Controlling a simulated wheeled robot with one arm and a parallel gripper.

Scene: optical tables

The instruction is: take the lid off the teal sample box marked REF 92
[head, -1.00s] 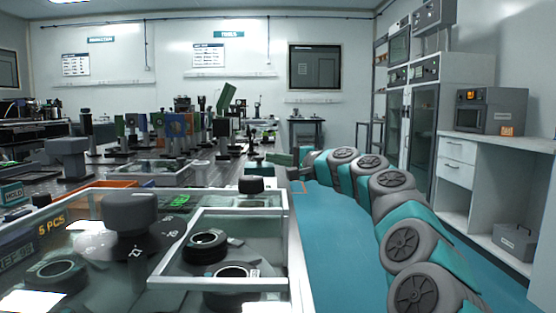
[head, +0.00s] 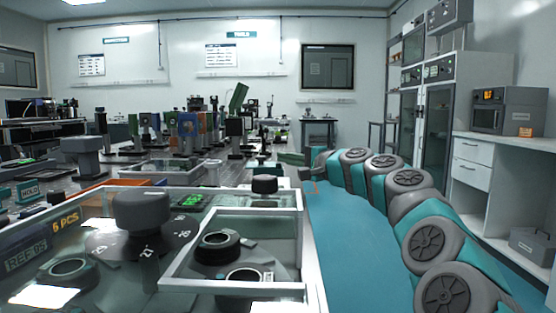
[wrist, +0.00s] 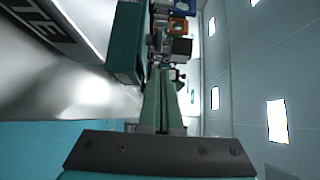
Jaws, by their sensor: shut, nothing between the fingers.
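No box that I can read as REF 92 shows. A teal box with a HOLD label (head: 28,191) stands at the left edge of the head view, and its lid cannot be made out. A teal block (wrist: 127,42) is close on the left of my fingers in the wrist view; no mark on it is readable. My gripper (wrist: 162,78) has green fingers, shut and empty, pointing forward along the bench. In the head view my gripper (head: 291,158) is at the far end of my arm, beyond the glass-topped case.
A glass-topped case (head: 300,235) with dark round parts and a label like REF 05 fills the foreground. Optics mounts (head: 187,130) crowd the table behind. A metal-grey surface (wrist: 95,95) lies left of my fingers.

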